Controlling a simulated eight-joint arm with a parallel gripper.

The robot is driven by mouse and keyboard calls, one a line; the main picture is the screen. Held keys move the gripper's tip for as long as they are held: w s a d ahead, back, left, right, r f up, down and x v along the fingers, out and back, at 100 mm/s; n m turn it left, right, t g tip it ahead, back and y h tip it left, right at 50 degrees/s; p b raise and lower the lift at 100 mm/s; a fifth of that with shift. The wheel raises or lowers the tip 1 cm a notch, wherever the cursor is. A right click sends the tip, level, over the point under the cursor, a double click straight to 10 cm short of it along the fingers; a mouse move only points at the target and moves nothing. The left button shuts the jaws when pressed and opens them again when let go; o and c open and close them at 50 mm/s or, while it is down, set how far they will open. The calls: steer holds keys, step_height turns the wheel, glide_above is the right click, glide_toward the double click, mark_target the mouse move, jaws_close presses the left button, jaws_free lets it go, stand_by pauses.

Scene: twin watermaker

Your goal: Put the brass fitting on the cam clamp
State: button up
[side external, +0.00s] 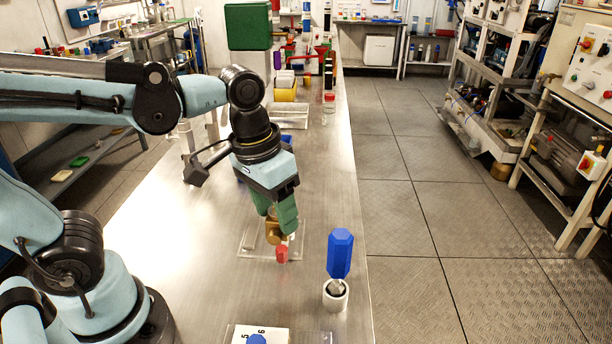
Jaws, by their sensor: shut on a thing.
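My gripper (277,222), with green fingers, points down over the steel bench and is shut on the brass fitting (273,231). The fingers hide part of the fitting. Just below and in front of it is a small red piece (282,255), by a clear flat plate (253,252) on the bench. I cannot tell for certain which thing is the cam clamp, nor whether the fitting touches anything below it.
A card marked with numbers (265,335) lies at the front. Trays, bottles and a green box (248,26) stand farther back. Bare steel lies left of the plate.

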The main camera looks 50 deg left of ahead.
steer(key=shift+w+a+f+n, duration=0.1)
steer(key=shift+a+n, duration=0.15)
steer(key=shift+n, duration=0.05)
steer(key=w+a+f, duration=0.1)
steer(key=a+f, duration=0.1)
steer(key=a, duration=0.1)
steer(key=w+a+f, duration=0.1)
steer(key=a+f, duration=0.1)
steer(key=a, duration=0.2)
steer(key=w+a+f, duration=0.2)
steer(key=a, duration=0.1)
steer(key=shift+w+a+f, duration=0.1)
steer(key=shift+a+f, duration=0.05)
steer(key=shift+f, duration=2.25)
steer(key=shift+f, duration=0.1)
steer(key=o, duration=1.4)
